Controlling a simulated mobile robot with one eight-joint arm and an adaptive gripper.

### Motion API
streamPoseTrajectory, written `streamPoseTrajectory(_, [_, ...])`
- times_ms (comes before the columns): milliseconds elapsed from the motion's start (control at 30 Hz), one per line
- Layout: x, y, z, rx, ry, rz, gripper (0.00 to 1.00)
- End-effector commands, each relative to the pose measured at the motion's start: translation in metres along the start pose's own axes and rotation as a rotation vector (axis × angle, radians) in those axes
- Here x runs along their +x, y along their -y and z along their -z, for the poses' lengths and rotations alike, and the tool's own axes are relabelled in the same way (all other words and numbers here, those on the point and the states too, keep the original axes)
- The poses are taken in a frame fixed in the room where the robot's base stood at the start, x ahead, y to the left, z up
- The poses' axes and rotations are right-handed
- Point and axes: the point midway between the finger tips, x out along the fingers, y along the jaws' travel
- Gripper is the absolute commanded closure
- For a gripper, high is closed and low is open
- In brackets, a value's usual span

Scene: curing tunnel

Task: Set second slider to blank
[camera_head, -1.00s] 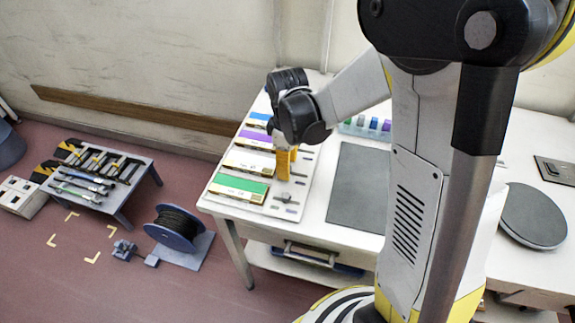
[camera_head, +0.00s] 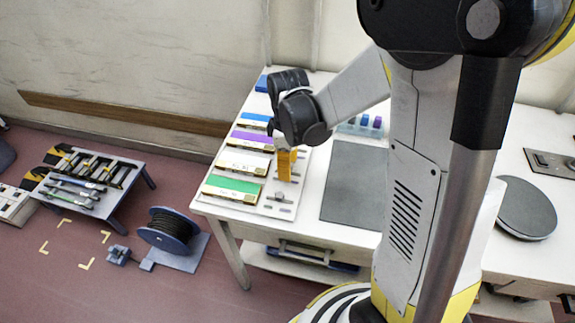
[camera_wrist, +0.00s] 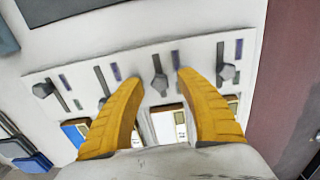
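The slider panel (camera_head: 283,214) lies on the white table, with blue, purple, white and green label cards in a row. In the wrist view, the panel (camera_wrist: 195,48) shows several slots with dark knobs. My gripper (camera_wrist: 160,76) is open, its yellow fingers apart. One knob (camera_wrist: 160,82), in line with the white card (camera_wrist: 165,126), shows in the gap between the fingertips; I cannot tell whether they touch it. The knob at left (camera_wrist: 42,90) and the knob at right (camera_wrist: 228,73) are outside the fingers. In the head view my gripper (camera_head: 286,164) is over the panel.
A dark grey mat (camera_head: 353,187) lies right of the panel, and a round dark disc (camera_head: 526,208) farther right. A small tray (camera_head: 361,128) with coloured blocks is behind. On the floor at left stand a cable reel (camera_head: 170,228) and a low tool stand (camera_head: 93,182).

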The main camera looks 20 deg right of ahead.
Motion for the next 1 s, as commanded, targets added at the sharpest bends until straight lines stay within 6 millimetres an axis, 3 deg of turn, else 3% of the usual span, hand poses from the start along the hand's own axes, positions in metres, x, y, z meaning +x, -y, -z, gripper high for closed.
streamPoseTrajectory(233, [-0.009,0.000,0.000,0.000,0.000,0.000,0.57])
streamPoseTrajectory(700, [-0.103,0.000,0.000,0.000,0.000,0.000,0.57])
streamPoseTrajectory(1000, [-0.121,0.000,0.000,0.000,0.000,0.000,0.57])
